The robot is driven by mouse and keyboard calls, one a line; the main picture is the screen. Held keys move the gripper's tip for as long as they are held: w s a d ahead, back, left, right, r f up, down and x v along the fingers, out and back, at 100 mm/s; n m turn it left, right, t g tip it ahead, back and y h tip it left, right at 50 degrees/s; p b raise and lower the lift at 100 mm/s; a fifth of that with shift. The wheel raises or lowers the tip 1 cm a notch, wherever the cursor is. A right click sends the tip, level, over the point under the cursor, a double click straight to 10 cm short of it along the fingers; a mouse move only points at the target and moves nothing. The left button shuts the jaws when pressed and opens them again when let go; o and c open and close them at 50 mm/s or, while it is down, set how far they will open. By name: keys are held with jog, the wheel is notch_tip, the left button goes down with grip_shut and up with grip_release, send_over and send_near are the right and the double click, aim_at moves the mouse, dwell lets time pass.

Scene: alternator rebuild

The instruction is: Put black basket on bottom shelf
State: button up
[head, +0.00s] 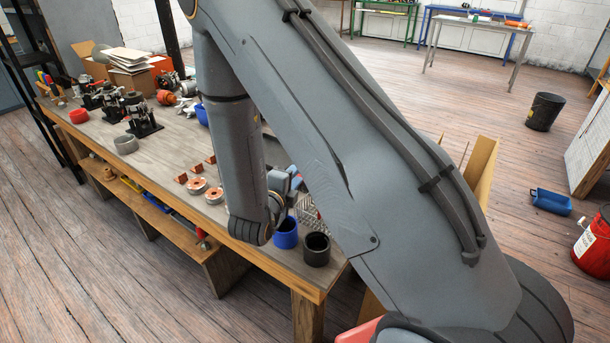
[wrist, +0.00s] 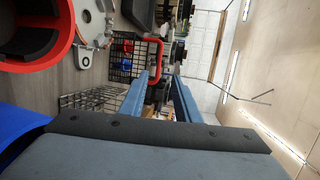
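A black wire basket (wrist: 120,70) with a red handle shows in the wrist view, standing on the bench top, with small blue and red items at it. It is beyond my gripper and apart from it. My gripper (wrist: 160,88) has its two blue fingers spread with nothing seen between them. In the head view my gripper (head: 291,184) is low over the bench, mostly hidden by my arm. Some wire mesh (head: 309,213) shows there beside my arm; I cannot tell which basket it is. The bench's low wooden shelf (head: 160,205) runs under the bench top.
A second, greyer wire basket (wrist: 92,101) is nearer in the wrist view. A blue cup (head: 286,234) and black cup (head: 317,249) stand at the bench's near end. Copper-wound parts (head: 214,195) lie left of my arm. Open floor lies before the bench.

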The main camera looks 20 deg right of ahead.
jog(key=p+x, duration=0.2)
jog(key=x, duration=1)
jog(key=shift+w+d+f, duration=0.1)
jog(key=shift+f, duration=0.1)
jog(key=shift+c, duration=0.5)
grip_shut()
